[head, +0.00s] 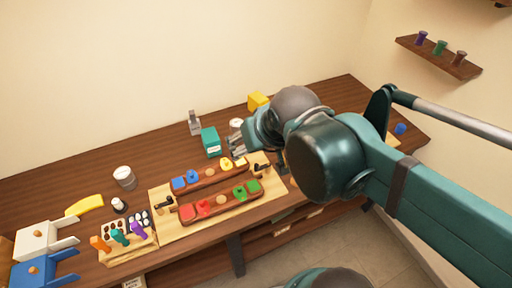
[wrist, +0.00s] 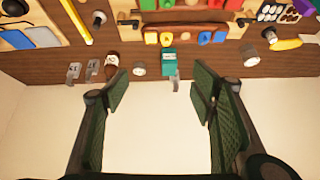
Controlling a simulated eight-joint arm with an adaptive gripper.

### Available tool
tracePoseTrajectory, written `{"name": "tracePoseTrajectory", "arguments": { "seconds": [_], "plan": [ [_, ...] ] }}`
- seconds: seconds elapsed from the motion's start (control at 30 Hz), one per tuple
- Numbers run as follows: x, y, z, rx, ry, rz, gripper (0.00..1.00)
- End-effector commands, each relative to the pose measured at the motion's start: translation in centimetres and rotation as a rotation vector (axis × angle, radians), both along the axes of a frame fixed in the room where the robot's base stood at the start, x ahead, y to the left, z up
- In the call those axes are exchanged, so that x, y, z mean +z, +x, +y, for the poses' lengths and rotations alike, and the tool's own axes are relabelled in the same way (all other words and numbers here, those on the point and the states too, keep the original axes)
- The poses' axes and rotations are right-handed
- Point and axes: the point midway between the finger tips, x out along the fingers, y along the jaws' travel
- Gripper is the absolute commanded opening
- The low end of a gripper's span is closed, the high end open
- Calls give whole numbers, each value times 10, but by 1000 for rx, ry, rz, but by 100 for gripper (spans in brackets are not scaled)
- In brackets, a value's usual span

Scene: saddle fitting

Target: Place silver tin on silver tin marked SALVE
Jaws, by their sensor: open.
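One silver tin (head: 123,177) with a pale top stands upright at the left rear of the bench; it also shows at the right of the wrist view (wrist: 249,54). A second silver tin (head: 236,125) stands at the back of the bench beside my gripper, partly hidden by it; it shows left of centre in the wrist view (wrist: 139,69). The SALVE marking is too small to read on either. My gripper (head: 237,148) is open and empty above the rear of the bench; its fingers are wide apart in the wrist view (wrist: 160,88).
A teal box (head: 210,142) and a grey upright piece (head: 194,122) stand near my gripper. A board with coloured blocks (head: 218,208) lies in front. Bare bench lies between the left tin and teal box.

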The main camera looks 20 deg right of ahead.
Motion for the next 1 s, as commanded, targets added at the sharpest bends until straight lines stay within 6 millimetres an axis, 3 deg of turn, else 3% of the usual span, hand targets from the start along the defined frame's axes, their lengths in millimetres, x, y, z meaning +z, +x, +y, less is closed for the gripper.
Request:
{"name": "tracePoseTrajectory", "arguments": {
  "seconds": [0.2, 0.67, 1.0],
  "plan": [
    [-7, -12, -6, 35, -34, -19, 56],
    [-9, -12, -7, 40, -37, -22, 56],
    [-40, -12, -7, 40, -37, -21, 56]
  ]
}}
